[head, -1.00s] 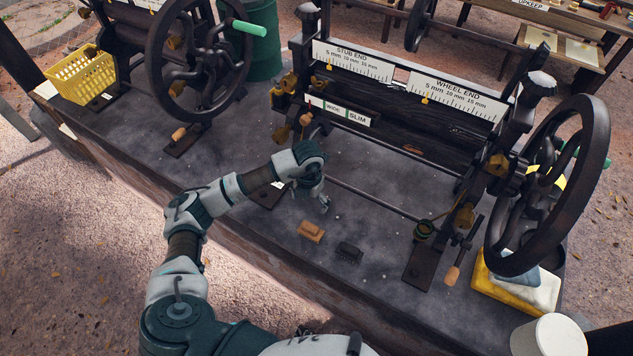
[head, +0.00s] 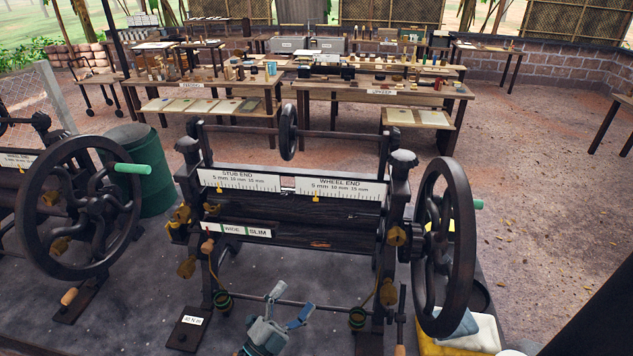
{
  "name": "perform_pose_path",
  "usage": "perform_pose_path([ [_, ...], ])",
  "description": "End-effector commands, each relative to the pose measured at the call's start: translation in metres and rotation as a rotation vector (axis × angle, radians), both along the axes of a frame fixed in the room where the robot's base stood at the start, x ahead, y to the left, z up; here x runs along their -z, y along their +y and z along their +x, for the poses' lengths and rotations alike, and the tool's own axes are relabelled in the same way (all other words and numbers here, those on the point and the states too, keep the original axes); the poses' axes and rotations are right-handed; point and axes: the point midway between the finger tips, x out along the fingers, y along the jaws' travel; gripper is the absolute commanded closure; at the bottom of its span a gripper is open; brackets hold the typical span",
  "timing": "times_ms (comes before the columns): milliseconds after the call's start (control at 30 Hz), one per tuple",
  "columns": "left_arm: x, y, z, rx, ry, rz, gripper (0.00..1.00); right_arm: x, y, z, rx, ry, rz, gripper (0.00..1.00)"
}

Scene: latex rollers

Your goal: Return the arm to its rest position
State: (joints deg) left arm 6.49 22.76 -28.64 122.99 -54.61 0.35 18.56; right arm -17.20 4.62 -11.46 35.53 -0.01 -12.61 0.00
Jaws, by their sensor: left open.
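My left gripper (head: 289,304) shows at the bottom middle of the head view, pointing up and away. Its two fingers are spread apart with nothing between them. It appears in front of the lower rod of the middle roller machine (head: 300,226); I cannot tell how far it is from the rod. The rest of my left arm is below the picture edge. My right gripper is not in view.
The machine's large handwheel (head: 443,250) stands to the right, above yellow and white cloths (head: 470,338). Another handwheel (head: 80,210) and a green bin (head: 145,165) are at left. Loaded tables (head: 380,88) stand behind. Open ground lies at right.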

Motion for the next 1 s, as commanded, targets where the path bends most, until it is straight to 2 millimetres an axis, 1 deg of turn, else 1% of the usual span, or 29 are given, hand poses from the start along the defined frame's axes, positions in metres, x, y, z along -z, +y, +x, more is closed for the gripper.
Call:
perform_pose_path([
  [33,0.015,0.028,0.008,-0.117,0.127,-0.108,0.08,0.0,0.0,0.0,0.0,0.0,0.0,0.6],
  [67,0.027,0.047,0.012,-0.192,0.212,-0.167,0.08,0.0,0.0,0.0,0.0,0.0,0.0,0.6],
  [100,0.048,0.072,0.014,-0.291,0.335,-0.237,0.08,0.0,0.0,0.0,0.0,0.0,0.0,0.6],
  [167,0.087,0.105,0.009,-0.427,0.526,-0.32,0.08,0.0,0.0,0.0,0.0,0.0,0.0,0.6],
  [200,0.115,0.123,0.001,-0.505,0.651,-0.359,0.08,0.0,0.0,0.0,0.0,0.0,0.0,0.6],
  [267,0.155,0.143,-0.019,-0.606,0.836,-0.401,0.08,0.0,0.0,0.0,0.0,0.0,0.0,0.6],
  [300,0.18,0.152,-0.035,-0.66,0.951,-0.416,0.08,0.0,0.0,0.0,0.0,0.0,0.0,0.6],
  [367,0.211,0.162,-0.061,-0.721,1.105,-0.429,0.08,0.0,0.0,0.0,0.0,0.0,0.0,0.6],
  [400,0.227,0.165,-0.077,-0.754,1.197,-0.433,0.08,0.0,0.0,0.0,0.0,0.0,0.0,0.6],
  [467,0.248,0.169,-0.102,-0.79,1.318,-0.431,0.08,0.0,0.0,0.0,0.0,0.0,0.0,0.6],
  [500,0.259,0.17,-0.118,-0.81,1.392,-0.428,0.08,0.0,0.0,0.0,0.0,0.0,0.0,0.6],
  [567,0.273,0.17,-0.14,-0.834,1.493,-0.421,0.08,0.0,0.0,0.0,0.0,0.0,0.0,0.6],
  [600,0.282,0.17,-0.156,-0.846,1.559,-0.413,0.08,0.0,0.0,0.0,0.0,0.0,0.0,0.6],
  [667,0.291,0.169,-0.178,-0.859,1.651,-0.402,0.08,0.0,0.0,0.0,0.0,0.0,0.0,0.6],
  [700,0.297,0.168,-0.193,-0.867,1.71,-0.393,0.08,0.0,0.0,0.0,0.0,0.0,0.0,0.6],
  [833,0.31,0.164,-0.24,-0.878,1.897,-0.356,0.08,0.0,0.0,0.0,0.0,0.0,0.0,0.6],
  [867,0.322,0.163,-0.237,-0.88,1.901,-0.351,0.08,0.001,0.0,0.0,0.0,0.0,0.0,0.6],
  [900,0.338,0.163,-0.232,-0.883,1.903,-0.348,0.08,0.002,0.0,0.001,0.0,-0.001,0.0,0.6],
  [967,0.36,0.162,-0.228,-0.885,1.907,-0.344,0.08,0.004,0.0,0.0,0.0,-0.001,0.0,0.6],
  [1000,0.375,0.162,-0.226,-0.887,1.912,-0.341,0.08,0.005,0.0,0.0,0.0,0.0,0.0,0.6],
])
